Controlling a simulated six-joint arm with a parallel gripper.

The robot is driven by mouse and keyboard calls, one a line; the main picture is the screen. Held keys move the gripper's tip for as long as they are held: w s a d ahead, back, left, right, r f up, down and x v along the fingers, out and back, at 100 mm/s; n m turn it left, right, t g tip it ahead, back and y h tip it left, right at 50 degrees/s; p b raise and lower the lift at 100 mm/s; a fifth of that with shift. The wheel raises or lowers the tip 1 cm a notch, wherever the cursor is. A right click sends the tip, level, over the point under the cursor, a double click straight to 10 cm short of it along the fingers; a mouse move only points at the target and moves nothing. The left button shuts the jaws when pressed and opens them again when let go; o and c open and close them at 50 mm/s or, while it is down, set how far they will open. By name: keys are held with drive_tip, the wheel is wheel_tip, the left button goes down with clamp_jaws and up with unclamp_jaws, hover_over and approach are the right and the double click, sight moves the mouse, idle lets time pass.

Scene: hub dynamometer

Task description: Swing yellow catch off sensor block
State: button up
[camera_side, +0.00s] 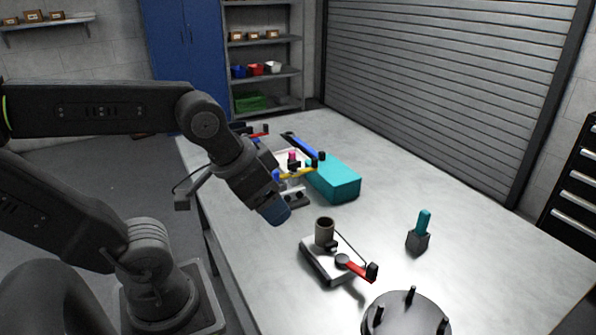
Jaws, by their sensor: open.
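The yellow catch (300,172) is a short bar with a dark knob at its right end and a blue part at its left. It lies across a small pale block (289,186), which may be the sensor block, beside a teal box (335,180). My gripper (277,212) points down and right, with a dark blue tip, in front of and to the left of the catch in the picture. No contact with the catch shows. My gripper is open, though its fingers are hard to make out. My arm's wrist hides part of the block's left side.
A white fixture (323,268) with a brown cup and a red lever (356,268) stands nearer. A blue lever (302,146) lies behind the catch. A teal-handled piece (422,231) and a dark round hub (400,315) stand at right. Table between is clear.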

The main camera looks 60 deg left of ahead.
drive_tip(key=shift+c, duration=0.3)
drive_tip(key=shift+w+a+r, duration=0.1)
drive_tip(key=shift+w+r, duration=0.1)
drive_tip(key=shift+c, duration=0.9)
drive_tip(key=shift+g+y, duration=0.3)
drive_tip(key=shift+g, duration=0.3)
drive_tip(key=w+a+r, duration=0.1)
drive_tip(key=w, duration=0.1)
drive_tip(key=w+a+r, duration=0.1)
drive_tip(key=w, duration=0.1)
drive_tip(key=w+a+r, duration=0.1)
drive_tip(key=w, duration=0.1)
drive_tip(key=shift+w+r, duration=0.15)
drive_tip(key=shift+r, duration=0.25)
drive_tip(key=shift+c, duration=1.4)
drive_tip(key=g, duration=0.4)
hover_over(315, 158)
wheel_tip(315, 158, down, 5)
wheel_tip(315, 158, down, 14)
drive_tip(key=shift+d+r, duration=0.1)
drive_tip(key=shift+r, duration=0.1)
drive_tip(key=shift+c, duration=0.3)
clamp_jaws()
